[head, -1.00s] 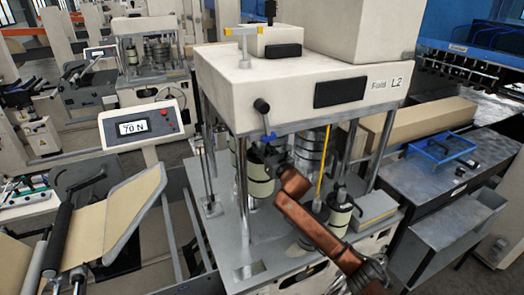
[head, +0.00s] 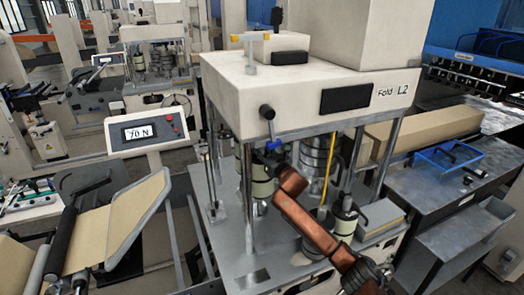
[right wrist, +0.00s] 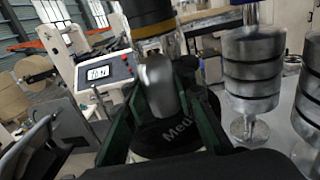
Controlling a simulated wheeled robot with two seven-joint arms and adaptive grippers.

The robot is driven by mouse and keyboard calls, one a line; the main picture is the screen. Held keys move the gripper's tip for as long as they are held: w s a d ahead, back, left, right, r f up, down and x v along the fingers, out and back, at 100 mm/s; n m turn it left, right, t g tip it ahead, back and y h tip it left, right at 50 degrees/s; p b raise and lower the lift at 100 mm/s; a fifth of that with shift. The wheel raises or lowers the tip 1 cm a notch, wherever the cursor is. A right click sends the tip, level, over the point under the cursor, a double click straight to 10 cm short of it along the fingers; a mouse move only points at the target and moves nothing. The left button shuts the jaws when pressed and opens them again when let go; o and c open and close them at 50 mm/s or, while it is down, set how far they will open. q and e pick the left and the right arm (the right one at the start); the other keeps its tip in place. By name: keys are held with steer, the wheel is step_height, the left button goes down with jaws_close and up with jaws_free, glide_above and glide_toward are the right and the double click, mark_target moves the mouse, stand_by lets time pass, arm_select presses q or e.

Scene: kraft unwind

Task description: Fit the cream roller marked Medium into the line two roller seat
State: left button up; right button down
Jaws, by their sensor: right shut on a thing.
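My right gripper (right wrist: 160,112) is shut on the roller (right wrist: 178,133), which shows a dark top marked "Med…"; the rest of the word is cut off. In the head view my copper right arm reaches between the front posts of the machine marked Fold L2 (head: 225,95). The right gripper (head: 272,158) there is small and partly hidden. A cream-and-dark roller (head: 262,187) shows just left of it, behind a post. I cannot make out the line two roller seat or whether the held roller touches it. My left gripper is not in view.
Upright posts (head: 246,190) and a stack of metal discs (head: 316,158) stand close to my right arm. Another cream-banded roller (head: 345,222) stands at the right of the base plate (head: 225,245).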

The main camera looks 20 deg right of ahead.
steer(key=shift+w+a+r, duration=0.1)
steer(key=shift+w+r, duration=0.05)
steer(key=shift+w, duration=0.8)
steer(key=shift+w+r, duration=0.1)
steer(key=shift+w, duration=0.85)
steer(key=shift+w+a+b, duration=0.1)
steer(key=shift+w+b, duration=0.6)
steer(key=shift+w, duration=1.7)
steer(key=shift+p, duration=0.35)
steer(key=shift+f+b, duration=0.7)
steer(key=shift+f, duration=0.35)
stand_by(1.1)
steer(key=c, duration=1.7)
jaws_free()
steer(key=shift+s, duration=0.2)
steer(key=o, duration=0.3)
steer(key=shift+f, duration=0.4)
steer(key=shift+o, duration=0.9)
steer(key=shift+r, duration=0.15)
